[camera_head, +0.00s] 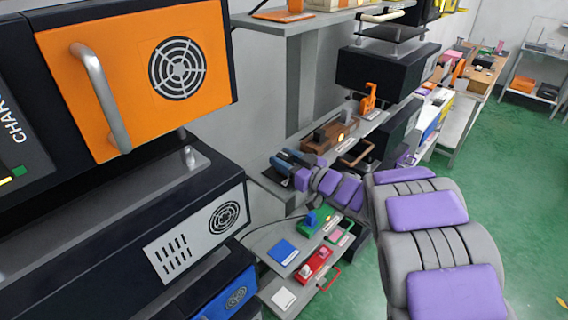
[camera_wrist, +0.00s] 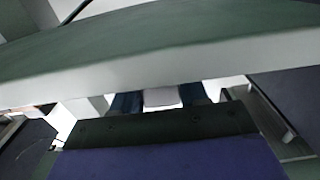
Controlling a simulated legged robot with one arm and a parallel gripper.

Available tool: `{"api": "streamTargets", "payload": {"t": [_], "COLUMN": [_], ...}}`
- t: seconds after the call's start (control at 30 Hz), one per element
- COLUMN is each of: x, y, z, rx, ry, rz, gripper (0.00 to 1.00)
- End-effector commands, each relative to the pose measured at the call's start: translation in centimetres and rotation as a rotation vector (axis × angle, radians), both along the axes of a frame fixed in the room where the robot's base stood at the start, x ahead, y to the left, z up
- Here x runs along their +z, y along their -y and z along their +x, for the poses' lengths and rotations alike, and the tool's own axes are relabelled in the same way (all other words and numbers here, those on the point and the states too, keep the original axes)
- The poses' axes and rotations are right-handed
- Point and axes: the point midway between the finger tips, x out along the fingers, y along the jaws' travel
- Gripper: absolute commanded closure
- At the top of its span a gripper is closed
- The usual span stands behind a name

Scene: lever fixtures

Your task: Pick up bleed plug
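I cannot pick out a bleed plug with certainty in either view. My gripper (camera_head: 284,163), with dark and blue parts, is at the end of the purple-and-grey arm. It reaches left over a grey shelf by the wall. Its fingertips are small and partly hidden, so I cannot tell whether they are open or shut. In the wrist view, two dark blue parts (camera_wrist: 126,104) show beside a small pale patch (camera_wrist: 161,97). A wide grey-green slab edge (camera_wrist: 150,62) crosses close in front and hides much of what lies beyond.
A green fixture with a blue lever (camera_head: 312,218) and a red fixture (camera_head: 314,264) stand on the lower shelf, near a blue square (camera_head: 284,251). A brown fixture (camera_head: 328,137) and an orange lever (camera_head: 369,98) are behind. An orange cabinet (camera_head: 130,85) fills the left. Green floor (camera_head: 530,200) is clear.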

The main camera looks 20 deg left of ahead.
Motion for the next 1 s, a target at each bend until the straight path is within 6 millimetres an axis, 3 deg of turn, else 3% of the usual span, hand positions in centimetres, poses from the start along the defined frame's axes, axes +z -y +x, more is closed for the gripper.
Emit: {"api": "streamTargets", "payload": {"t": [0.3,0.67,1.0], "x": [-0.1,0.3,3.7], "y": [-0.3,-0.2,-0.1], "z": [0.0,0.0,0.0], "rx": [0.001,0.001,0.000], "ry": [0.000,0.000,0.004], "rz": [-0.002,-0.002,-0.001], "gripper": [0.88,0.89,0.89]}}
